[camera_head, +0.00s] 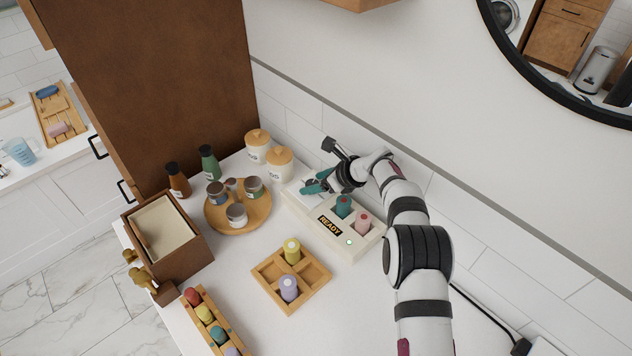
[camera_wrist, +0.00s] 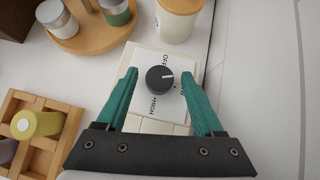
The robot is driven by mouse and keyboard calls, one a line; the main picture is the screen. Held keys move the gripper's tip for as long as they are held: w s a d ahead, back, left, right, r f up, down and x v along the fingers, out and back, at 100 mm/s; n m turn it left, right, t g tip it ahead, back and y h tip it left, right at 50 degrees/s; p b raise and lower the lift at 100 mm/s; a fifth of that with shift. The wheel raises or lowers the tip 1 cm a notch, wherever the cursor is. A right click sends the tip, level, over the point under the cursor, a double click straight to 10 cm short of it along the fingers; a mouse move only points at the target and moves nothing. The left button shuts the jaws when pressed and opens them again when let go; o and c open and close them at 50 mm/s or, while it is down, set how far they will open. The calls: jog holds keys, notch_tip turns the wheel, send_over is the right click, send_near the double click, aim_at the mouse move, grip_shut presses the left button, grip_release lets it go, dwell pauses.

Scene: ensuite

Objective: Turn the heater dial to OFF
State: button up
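In the head view my gripper (camera_head: 315,184) is over the heater's far left end and the dial cannot be made out.
Cream jars (camera_head: 280,164) and a round wooden tray (camera_head: 256,220) with several jars are close by. A wooden divided tray (camera_head: 268,283) sits in front. The wall is just behind.

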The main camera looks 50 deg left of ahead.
jog(key=v, duration=1.5)
jog(key=shift+d+r, duration=0.2)
jog(key=shift+d, duration=0.15)
